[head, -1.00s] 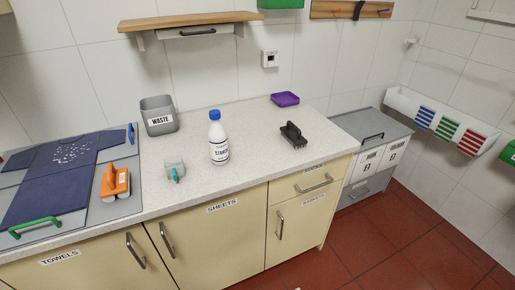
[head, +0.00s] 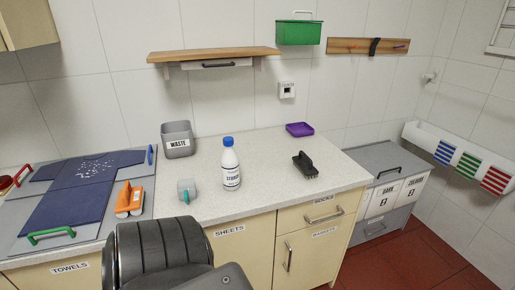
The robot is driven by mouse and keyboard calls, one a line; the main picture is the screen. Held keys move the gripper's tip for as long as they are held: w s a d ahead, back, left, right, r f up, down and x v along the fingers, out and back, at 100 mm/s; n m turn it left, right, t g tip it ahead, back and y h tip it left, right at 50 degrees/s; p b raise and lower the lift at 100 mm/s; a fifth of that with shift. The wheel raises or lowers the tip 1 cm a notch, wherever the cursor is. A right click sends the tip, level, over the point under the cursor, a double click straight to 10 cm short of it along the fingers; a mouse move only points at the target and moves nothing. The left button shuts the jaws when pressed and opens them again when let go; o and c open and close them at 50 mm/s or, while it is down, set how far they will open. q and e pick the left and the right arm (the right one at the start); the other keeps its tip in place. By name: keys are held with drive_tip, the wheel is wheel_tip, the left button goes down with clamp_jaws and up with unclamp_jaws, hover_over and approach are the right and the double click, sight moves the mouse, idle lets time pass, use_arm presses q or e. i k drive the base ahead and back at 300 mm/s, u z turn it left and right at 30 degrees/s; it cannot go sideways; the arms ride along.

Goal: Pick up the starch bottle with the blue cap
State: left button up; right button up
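The starch bottle (head: 231,168) is white with a blue cap (head: 228,142) and a label. It stands upright on the pale speckled counter (head: 260,195), near the middle of the head view, with clear counter around it. Neither of my grippers shows in the head view. A dark ribbed arm part of mine fills the lower left-centre, in front of the cabinet and the counter's front edge, below and left of the bottle. Nothing touches the bottle.
A grey and teal item (head: 187,190) sits left of the bottle, and a black-handled brush (head: 304,164) to its right. A grey WASTE bin (head: 177,141) and a purple tray (head: 300,129) stand behind. An orange-handled block (head: 130,197) lies at left. A wooden shelf (head: 213,54) is above.

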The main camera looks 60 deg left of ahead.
sight(230, 161)
drive_tip(key=i, duration=1.95)
drive_tip(key=u, duration=2.1)
